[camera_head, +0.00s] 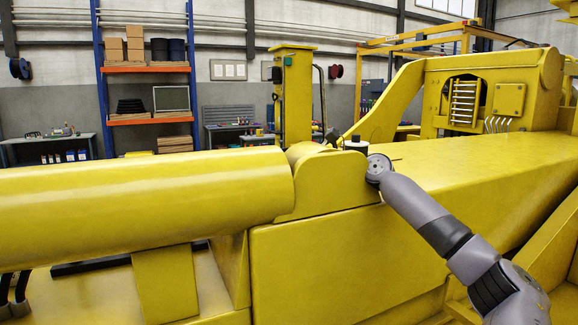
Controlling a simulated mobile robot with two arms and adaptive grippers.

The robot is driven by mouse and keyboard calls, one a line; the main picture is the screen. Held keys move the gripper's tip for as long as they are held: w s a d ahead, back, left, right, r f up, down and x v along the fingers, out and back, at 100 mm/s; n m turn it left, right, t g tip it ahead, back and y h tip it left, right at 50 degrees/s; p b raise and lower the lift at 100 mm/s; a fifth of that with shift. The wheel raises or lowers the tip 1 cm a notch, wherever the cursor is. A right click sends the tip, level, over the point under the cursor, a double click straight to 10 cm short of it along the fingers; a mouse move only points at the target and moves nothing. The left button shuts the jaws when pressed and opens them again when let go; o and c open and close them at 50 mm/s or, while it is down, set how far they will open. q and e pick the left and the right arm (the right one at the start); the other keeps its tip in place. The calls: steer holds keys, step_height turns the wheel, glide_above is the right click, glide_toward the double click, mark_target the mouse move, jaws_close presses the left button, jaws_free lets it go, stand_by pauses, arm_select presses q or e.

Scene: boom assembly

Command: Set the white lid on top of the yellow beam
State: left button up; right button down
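The yellow beam (440,170) is a long, thick boom running from the middle to the back right, with a flat top. A rounded yellow bracket (330,185) stands at its near left end. A small white piece with a dark top (357,145) shows just behind the bracket's upper edge. I cannot tell whether it is the lid or a fitting. My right arm comes in from the lower right and its wrist ends beside the bracket, just below and right of the white piece. I cannot make out its fingers. My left gripper is not in view.
A big yellow cylinder (150,195) fills the left. A yellow post (296,95) rises behind the bracket, and a tall yellow frame (490,90) stands at the back right. A blue and orange shelf (150,68) and workbenches are far back. The beam's flat top is mostly clear.

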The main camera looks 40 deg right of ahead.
steer(key=shift+f+b, duration=0.3)
steer(key=shift+f, duration=0.05)
steer(key=c, duration=1.3)
jaws_free()
step_height(320, 180, up, 10)
